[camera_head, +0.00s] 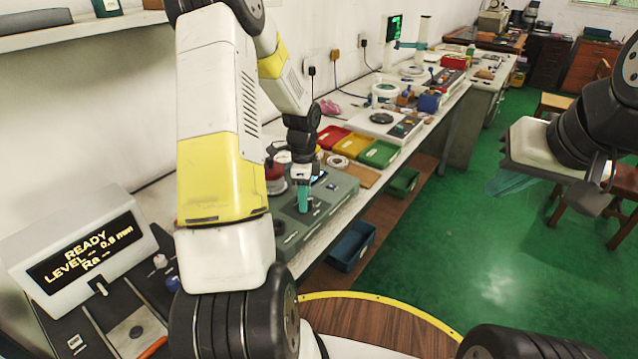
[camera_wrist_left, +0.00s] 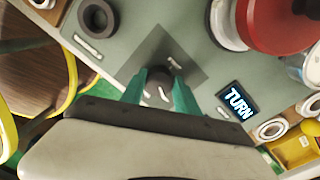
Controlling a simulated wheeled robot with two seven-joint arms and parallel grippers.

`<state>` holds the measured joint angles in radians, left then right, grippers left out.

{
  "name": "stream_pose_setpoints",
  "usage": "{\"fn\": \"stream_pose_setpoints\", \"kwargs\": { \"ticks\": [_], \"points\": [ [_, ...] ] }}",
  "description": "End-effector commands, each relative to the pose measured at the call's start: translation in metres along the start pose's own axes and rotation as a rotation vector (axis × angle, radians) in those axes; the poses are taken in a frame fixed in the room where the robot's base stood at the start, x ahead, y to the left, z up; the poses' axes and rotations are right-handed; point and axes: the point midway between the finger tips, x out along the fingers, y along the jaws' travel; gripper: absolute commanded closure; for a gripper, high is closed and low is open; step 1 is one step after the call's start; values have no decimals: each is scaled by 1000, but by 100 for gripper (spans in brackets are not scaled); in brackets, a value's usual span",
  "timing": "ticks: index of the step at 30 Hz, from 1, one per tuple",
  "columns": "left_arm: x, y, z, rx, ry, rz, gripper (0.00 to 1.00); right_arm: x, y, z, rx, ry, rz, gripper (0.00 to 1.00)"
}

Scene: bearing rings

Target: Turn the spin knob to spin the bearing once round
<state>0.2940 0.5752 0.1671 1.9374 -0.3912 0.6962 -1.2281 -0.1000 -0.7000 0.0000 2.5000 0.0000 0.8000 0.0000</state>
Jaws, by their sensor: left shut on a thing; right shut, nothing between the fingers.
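My left gripper (camera_head: 304,203) reaches down over the grey-green machine (camera_head: 338,193) on the bench. In the left wrist view its teal fingers (camera_wrist_left: 159,90) are shut on the dark round spin knob (camera_wrist_left: 158,82), which has a pale mark on top. The knob stands on a darker square patch of the machine. A small display (camera_wrist_left: 238,102) beside it reads "TURN". A large red round part (camera_wrist_left: 282,22) over a pale ring sits at upper right; I cannot tell whether this is the bearing. My right gripper (camera_head: 508,182) is shut and empty, above the green floor at right.
A dark ring (camera_wrist_left: 98,18) lies on the machine. Red (camera_head: 333,137), yellow (camera_head: 355,146) and green trays (camera_head: 380,153) stand further along the bench. A tilted display box (camera_head: 85,250) reading "READY" stands at left. A blue bin (camera_head: 352,246) sits below.

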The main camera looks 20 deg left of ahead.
Motion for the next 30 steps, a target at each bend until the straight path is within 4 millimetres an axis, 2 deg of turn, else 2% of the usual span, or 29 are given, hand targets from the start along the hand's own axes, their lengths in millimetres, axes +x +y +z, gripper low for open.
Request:
{"fn": "stream_pose_setpoints", "kwargs": {
  "ticks": [9,24,25,28,30],
  "points": [
    [0,-1,0,107,-6,-1,100,0,0,0,0,0,0,100],
    [0,-1,1,125,-7,-1,100,0,0,0,0,0,0,100],
    [0,-1,1,125,-7,-1,61,0,0,0,0,0,0,100],
    [0,-1,0,124,-7,-1,41,0,0,0,0,0,0,100],
    [0,-1,0,124,-7,-1,41,0,0,0,0,0,0,100]
  ]
}}
